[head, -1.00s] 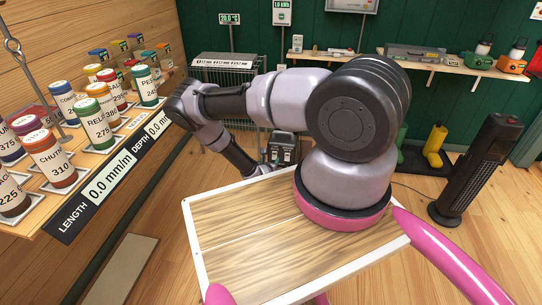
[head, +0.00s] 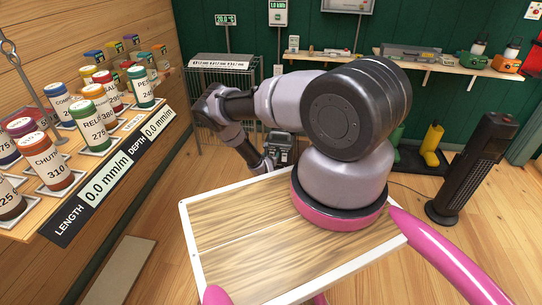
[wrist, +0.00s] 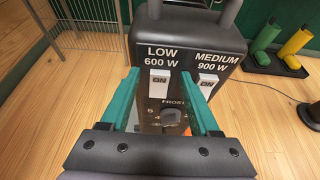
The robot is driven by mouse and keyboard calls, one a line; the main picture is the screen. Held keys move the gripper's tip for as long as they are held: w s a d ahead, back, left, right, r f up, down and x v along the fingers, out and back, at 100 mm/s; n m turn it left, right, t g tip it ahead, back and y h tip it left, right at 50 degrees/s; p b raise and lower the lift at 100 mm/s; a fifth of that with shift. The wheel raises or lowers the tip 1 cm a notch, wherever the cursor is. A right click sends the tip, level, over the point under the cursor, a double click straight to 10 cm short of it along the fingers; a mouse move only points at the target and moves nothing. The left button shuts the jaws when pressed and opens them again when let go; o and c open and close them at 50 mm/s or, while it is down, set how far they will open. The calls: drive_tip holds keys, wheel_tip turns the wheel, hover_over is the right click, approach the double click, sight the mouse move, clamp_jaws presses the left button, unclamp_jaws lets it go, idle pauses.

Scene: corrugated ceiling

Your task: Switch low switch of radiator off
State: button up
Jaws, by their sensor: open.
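The radiator (head: 279,150) stands on the floor beyond my base in the head view, partly hidden by my arm. In the wrist view its dark control panel (wrist: 180,45) fills the middle. The low switch (wrist: 158,83) is a white rocker under "LOW 600 W" and reads "ON". The medium switch (wrist: 208,85), to its right, also reads "ON". My gripper (wrist: 160,77) is open, with teal fingers pointing at the panel. One fingertip is left of the low switch and the other lies between the two switches. Whether they touch the panel cannot be told.
A knob (wrist: 170,117) marked "FROST" sits below the switches, partly hidden by my gripper. A wire rack (head: 222,90) stands behind to the left. Boots (head: 431,142) and a black tower heater (head: 473,168) stand to the right. A spice shelf (head: 100,190) is at left.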

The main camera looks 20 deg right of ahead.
clamp_jaws()
drive_tip(key=shift+s+a+f+t+h, duration=0.2)
drive_tip(key=shift+f+t+h, duration=0.1)
drive_tip(key=shift+t, duration=0.2)
drive_tip(key=shift+s+f+t+h, duration=0.15)
drive_tip(key=shift+t+h, duration=0.45)
drive_tip(key=shift+t, duration=0.3)
unclamp_jaws()
drive_tip(key=v, duration=1)
drive_tip(key=shift+s+a, duration=0.25)
drive_tip(key=shift+s, duration=0.05)
